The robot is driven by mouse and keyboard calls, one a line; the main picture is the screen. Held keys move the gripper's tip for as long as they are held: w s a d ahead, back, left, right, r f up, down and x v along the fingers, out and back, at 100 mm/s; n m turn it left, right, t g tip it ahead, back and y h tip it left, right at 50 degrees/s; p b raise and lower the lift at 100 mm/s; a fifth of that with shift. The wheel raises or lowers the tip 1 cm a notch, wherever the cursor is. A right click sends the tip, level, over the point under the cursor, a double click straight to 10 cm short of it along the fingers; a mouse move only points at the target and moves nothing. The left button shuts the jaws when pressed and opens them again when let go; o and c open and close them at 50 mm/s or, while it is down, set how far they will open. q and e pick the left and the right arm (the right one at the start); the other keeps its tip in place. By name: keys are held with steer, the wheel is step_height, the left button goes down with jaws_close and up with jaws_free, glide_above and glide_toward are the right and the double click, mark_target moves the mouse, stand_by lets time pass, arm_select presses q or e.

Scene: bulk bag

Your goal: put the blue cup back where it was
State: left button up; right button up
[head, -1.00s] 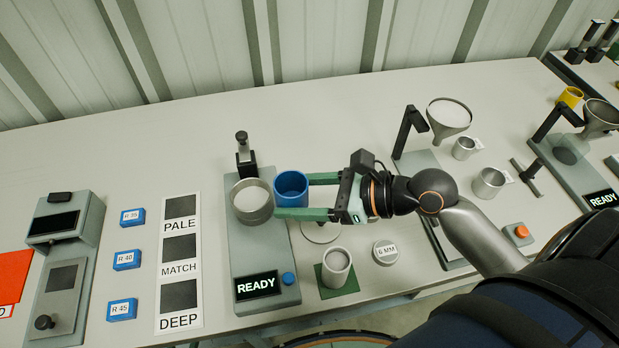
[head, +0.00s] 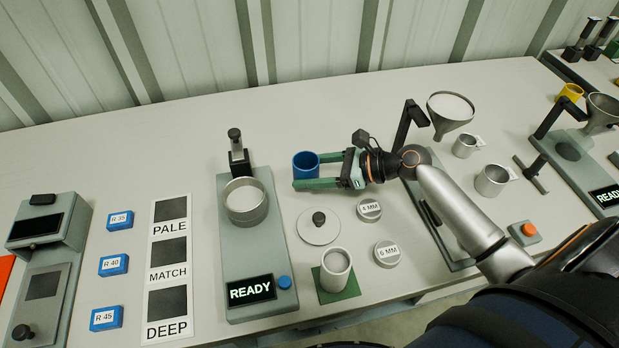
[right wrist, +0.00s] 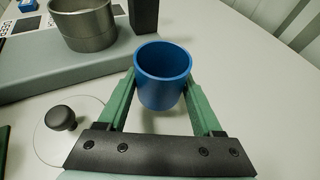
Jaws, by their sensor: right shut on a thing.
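The blue cup (head: 305,164) is upright between the green fingers of my right gripper (head: 306,170), right of the grey READY device (head: 236,262). In the right wrist view the cup (right wrist: 163,80) looks empty, with both fingers (right wrist: 163,95) pressed on its sides. I cannot tell whether its base touches the table. My left gripper is not in view.
A metal pan (head: 245,203) sits on the READY device. In front of the cup are a round lid with a black knob (head: 319,226), a 4 MM disc (head: 369,209), a 6 MM disc (head: 387,253) and a filled cup on a green mat (head: 337,290). Table behind the cup is clear.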

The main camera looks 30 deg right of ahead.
steer(key=shift+f, duration=0.9)
steer(key=shift+f, duration=0.15)
steer(key=o, duration=1.5)
steer(key=v, duration=1.2)
steer(key=shift+r, duration=0.25)
